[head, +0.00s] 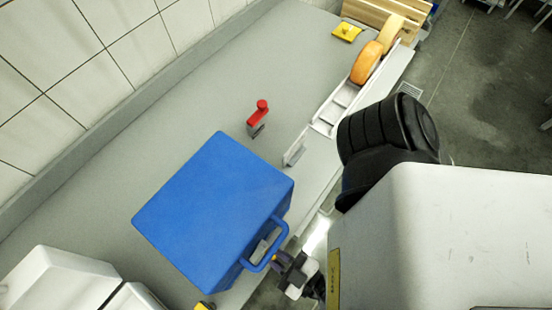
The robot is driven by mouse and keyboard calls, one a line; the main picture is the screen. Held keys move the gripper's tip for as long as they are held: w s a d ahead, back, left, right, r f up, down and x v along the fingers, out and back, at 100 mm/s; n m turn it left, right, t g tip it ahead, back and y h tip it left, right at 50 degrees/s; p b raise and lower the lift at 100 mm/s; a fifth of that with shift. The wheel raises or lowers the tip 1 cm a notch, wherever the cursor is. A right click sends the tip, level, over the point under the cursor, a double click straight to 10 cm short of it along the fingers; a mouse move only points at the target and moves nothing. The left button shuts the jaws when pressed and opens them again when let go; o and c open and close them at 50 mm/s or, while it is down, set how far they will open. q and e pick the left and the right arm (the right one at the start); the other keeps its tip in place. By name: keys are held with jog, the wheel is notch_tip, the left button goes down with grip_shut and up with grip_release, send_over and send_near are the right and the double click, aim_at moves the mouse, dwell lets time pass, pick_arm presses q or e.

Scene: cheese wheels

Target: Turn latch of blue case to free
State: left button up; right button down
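The blue case (213,205) stands on the grey counter, seen from above, with its blue handle (279,238) on the side facing lower right. A small light grey piece (262,249) shows inside the handle loop; it may be the latch, but I cannot tell which way it is turned. My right gripper (281,262) is right by the lower end of the handle. It is dark and small here, so I cannot tell its opening or whether it touches. My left arm enters at the bottom left; its gripper is not clearly seen.
A red-handled tool (257,116) stands beyond the case. A pale rack (335,108) holds orange cheese wheels (367,62) along the counter's right edge. A yellow item (347,32) and a wooden crate (375,14) are at the far end. The counter left of the red tool is clear, bounded by a tiled wall.

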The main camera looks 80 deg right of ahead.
jog(key=n+p, duration=0.1)
jog(key=n, duration=0.1)
jog(key=n+p, duration=0.1)
jog(key=shift+r+n, duration=0.2)
jog(key=shift+n, duration=0.2)
jog(key=n+p, duration=0.3)
jog(key=n, duration=0.1)
jog(key=shift+n+p, duration=0.3)
jog(key=shift+p, duration=0.05)
jog(key=n+p, duration=0.1)
jog(key=n, duration=0.1)
jog(key=shift+n+p, duration=0.3)
jog(key=shift+p, duration=0.1)
jog(key=n+p, duration=0.2)
jog(key=n, duration=0.1)
jog(key=shift+f, duration=0.15)
jog(key=shift+a+n, duration=0.1)
jog(key=shift+n, duration=0.4)
jog(key=shift+f, duration=0.1)
jog(key=c, duration=1.1)
grip_release()
